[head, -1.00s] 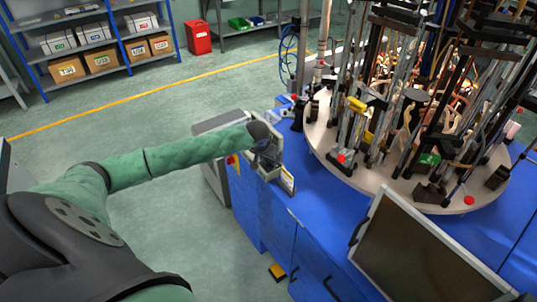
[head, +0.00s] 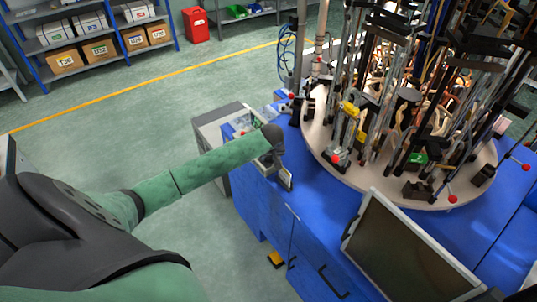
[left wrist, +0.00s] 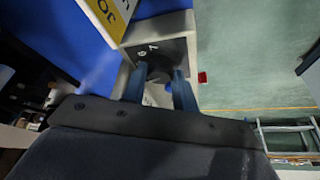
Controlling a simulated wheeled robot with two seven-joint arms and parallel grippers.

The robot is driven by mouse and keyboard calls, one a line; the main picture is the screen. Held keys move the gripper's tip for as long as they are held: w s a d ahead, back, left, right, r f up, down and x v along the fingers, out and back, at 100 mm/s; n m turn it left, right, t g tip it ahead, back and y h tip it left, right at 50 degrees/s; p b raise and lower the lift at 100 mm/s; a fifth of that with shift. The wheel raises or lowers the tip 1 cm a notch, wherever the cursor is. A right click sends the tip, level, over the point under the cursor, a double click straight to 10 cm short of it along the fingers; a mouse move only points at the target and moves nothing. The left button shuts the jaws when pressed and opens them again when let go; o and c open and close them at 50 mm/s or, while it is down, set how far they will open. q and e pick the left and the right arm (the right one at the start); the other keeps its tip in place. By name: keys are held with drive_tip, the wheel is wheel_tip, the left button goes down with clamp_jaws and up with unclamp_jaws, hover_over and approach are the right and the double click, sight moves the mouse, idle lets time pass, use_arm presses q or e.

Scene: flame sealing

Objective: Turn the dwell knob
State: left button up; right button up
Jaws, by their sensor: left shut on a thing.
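The dwell knob (left wrist: 154,73) shows in the left wrist view as a dark round piece on a dark dial plate (left wrist: 160,50) with white numerals around it. My left gripper (left wrist: 159,88) has its two blue fingers on either side of the knob and is shut on it. The fingers and the wrist housing hide part of the knob, and its pointer cannot be made out. In the head view my left gripper (head: 269,158) is at the pale control box (head: 288,180) on the blue machine's near left edge. The knob is hidden there. My right gripper is not in view.
A round turntable (head: 325,150) crowded with upright rods and burners stands just right of the box. A monitor (head: 405,255) is at the front right. A grey cabinet (head: 213,128) stands behind my forearm. The green floor to the left is clear.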

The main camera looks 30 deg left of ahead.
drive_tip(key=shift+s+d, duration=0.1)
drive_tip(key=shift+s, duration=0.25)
use_arm(q)
drive_tip(key=o, duration=1)
drive_tip(key=shift+c, duration=0.2)
